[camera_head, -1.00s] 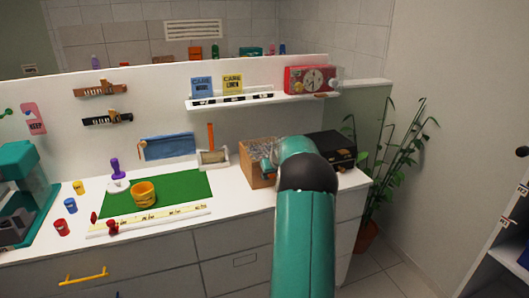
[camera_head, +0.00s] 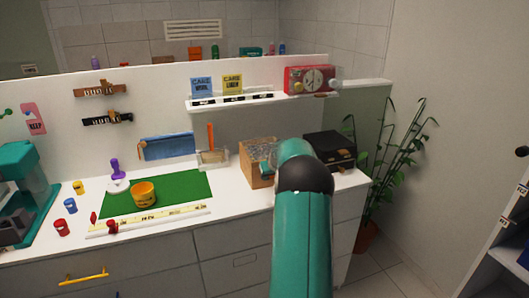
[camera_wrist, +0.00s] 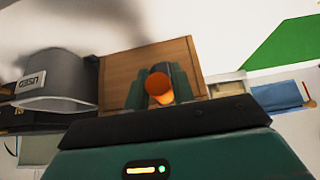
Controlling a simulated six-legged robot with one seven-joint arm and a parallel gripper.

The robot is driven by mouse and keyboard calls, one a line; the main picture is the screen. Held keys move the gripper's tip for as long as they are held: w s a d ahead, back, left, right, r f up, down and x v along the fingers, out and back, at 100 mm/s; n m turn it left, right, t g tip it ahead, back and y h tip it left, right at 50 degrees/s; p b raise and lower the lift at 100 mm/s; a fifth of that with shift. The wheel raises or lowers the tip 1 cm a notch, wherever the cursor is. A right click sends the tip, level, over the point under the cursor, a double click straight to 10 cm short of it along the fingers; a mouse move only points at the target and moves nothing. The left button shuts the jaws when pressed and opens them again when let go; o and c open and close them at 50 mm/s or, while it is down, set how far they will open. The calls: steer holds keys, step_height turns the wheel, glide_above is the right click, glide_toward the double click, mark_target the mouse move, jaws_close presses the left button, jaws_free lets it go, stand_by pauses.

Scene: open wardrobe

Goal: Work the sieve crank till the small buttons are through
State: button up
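The sieve box (camera_head: 255,170), a wooden box with a mottled top, stands on the white counter right of centre. Its right side is hidden by my arm. In the wrist view a plain wooden face of the box (camera_wrist: 125,66) fills the middle. My gripper (camera_wrist: 160,88) is in front of that face, its two green fingers closed around a round orange-ended handle (camera_wrist: 159,87), which looks like the crank. In the head view my gripper is mostly hidden at the box's right side. No buttons can be made out.
A grey container marked USED (camera_wrist: 57,82) is close beside the box in the wrist view. A black case (camera_head: 330,148) stands right of my arm.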

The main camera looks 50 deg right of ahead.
steer(key=shift+w+a, duration=0.4)
steer(key=shift+a, duration=0.25)
steer(key=shift+w+a, duration=0.35)
steer(key=shift+a, duration=0.3)
steer(key=shift+o, duration=0.8)
steer(key=shift+s+d, duration=0.5)
steer(key=shift+d, duration=0.25)
steer(key=shift+s+d, duration=0.45)
steer(key=shift+d, duration=0.3)
steer(key=shift+s+d, duration=0.35)
steer(key=shift+d, duration=0.3)
steer(key=shift+c, duration=0.8)
steer(key=shift+a, duration=0.1)
steer(key=w+a, duration=0.1)
steer(key=a, duration=0.1)
steer(key=w+a, duration=0.1)
steer(key=a, duration=0.1)
steer(key=shift+w, duration=0.3)
